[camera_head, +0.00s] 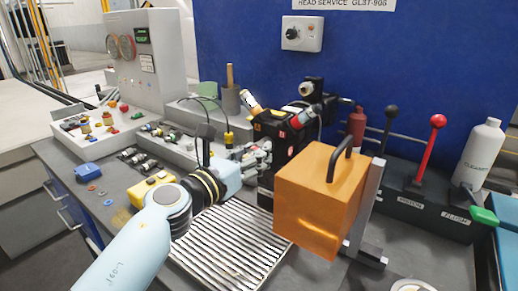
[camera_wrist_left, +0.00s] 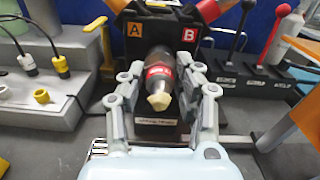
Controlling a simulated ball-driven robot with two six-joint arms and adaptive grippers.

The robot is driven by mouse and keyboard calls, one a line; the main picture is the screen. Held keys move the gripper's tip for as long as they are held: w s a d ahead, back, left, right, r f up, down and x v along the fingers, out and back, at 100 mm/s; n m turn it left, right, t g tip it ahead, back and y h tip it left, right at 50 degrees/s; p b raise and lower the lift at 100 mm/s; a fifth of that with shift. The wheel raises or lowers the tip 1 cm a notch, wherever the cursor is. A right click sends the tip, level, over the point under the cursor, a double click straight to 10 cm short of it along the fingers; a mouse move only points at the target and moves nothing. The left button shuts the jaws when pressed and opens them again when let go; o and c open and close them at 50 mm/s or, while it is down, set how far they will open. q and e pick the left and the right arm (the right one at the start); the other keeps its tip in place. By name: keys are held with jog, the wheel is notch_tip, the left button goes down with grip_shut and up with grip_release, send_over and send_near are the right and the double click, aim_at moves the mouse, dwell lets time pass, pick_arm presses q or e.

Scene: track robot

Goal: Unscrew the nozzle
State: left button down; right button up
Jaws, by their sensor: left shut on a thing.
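The nozzle (camera_wrist_left: 159,101) has a pale brass-coloured, faceted tip that points toward the camera in the left wrist view. Behind the tip is a dark cylinder with a red band (camera_wrist_left: 158,72), in front of a black block (camera_wrist_left: 160,33) marked A and B. My left gripper (camera_wrist_left: 166,76) has one finger on each side of this piece and is shut on it. In the head view my left gripper (camera_head: 252,155) reaches to the front of the black block (camera_head: 268,128); the nozzle is mostly hidden there. My right gripper is not in view.
An orange box (camera_head: 312,205) with a black handle stands close on the right. A ribbed metal tray (camera_head: 232,250) lies below my arm. Black and red levers (camera_head: 436,122) and a white bottle (camera_head: 480,155) stand at the right. Small fittings and cables are at the left.

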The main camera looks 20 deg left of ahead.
pick_arm(q)
jog(key=n+p, duration=0.3)
jog(key=n, duration=0.2)
jog(key=shift+r+n, duration=0.1)
jog(key=shift+n, duration=0.3)
jog(key=n+p, duration=0.2)
jog(key=n, duration=0.2)
jog(key=shift+n, duration=0.8)
jog(key=shift+n+p, duration=0.95)
jog(key=shift+n, duration=0.05)
jog(key=n+p, duration=0.1)
jog(key=n, duration=0.1)
jog(key=shift+n, duration=0.4)
jog(key=n+p, duration=0.3)
jog(key=n, duration=0.2)
jog(key=shift+n, duration=0.3)
jog(key=shift+s+n+p, duration=0.1)
jog(key=shift+n+p, duration=0.4)
jog(key=shift+n, duration=0.3)
